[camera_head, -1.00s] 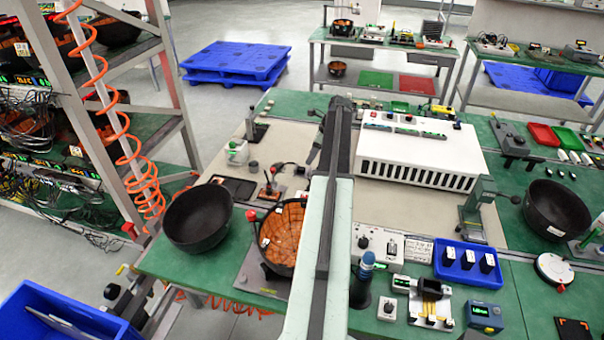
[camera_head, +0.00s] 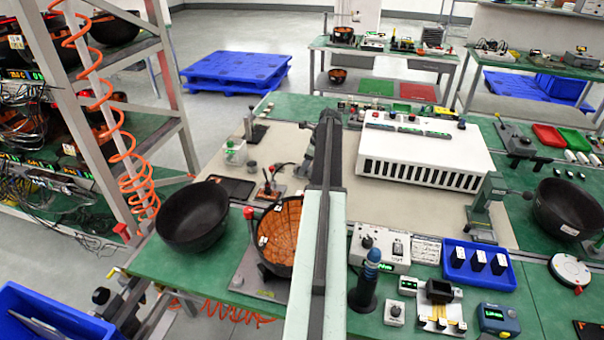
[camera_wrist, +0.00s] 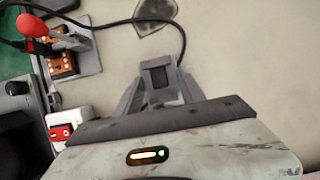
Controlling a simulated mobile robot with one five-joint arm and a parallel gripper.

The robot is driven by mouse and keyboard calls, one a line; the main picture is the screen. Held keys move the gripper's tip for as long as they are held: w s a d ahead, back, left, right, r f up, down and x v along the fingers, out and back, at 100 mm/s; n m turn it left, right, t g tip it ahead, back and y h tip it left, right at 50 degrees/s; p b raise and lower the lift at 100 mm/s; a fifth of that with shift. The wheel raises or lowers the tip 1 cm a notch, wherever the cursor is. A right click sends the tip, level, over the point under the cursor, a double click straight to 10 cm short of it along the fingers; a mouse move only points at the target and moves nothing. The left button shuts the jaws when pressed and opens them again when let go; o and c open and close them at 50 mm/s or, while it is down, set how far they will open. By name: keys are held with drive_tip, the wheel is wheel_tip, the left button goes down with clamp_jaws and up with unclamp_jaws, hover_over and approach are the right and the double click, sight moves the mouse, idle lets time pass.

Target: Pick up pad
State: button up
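My gripper (camera_wrist: 158,80) points down over the beige mat (camera_wrist: 235,50) in the wrist view. A small dark block shows between its two grey fingers; I cannot tell if it is held or part of the jaws. In the head view my arm hides most of the gripper (camera_head: 309,158). No thing is clearly marked as the pad. A thin grey, see-through flat piece (camera_wrist: 156,14) lies on the mat at the wrist view's top edge, apart from the gripper. A dark flat rectangle (camera_head: 237,188) lies beside the black bowl in the head view.
An orange-based fixture with a red knob (camera_wrist: 60,60) and a black cable stands close on the left. The black bowl (camera_head: 193,217), an orange-lined bowl (camera_head: 281,236), a white vented box (camera_head: 425,152) and a blue tray (camera_head: 478,266) crowd the bench.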

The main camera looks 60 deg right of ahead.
clamp_jaws()
drive_tip(key=shift+r, duration=0.1)
wheel_tip(320, 180, up, 10)
drive_tip(key=p, duration=1)
